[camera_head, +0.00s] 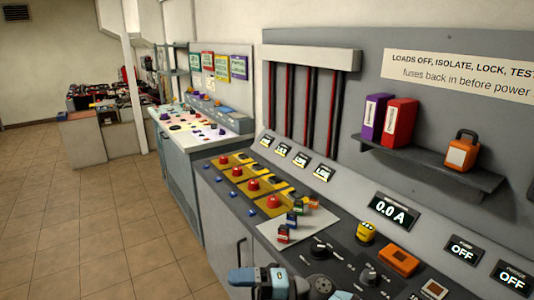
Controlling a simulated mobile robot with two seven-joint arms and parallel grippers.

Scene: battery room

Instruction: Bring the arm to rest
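A blue and grey jointed part shows at the bottom edge, in front of the console, and looks like part of my arm. It is cut off by the frame, and I cannot make out fingertips or anything held. A small pale blue piece shows at the bottom edge further right; I cannot tell what it is. No clear gripper of my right arm shows.
The grey console (216,216) carries red buttons on yellow plates, small coloured padlocks, knobs and displays. A shelf (436,168) holds a purple binder (374,117), a red binder (399,122) and an orange padlock (462,152). Tiled floor (110,230) at left is clear.

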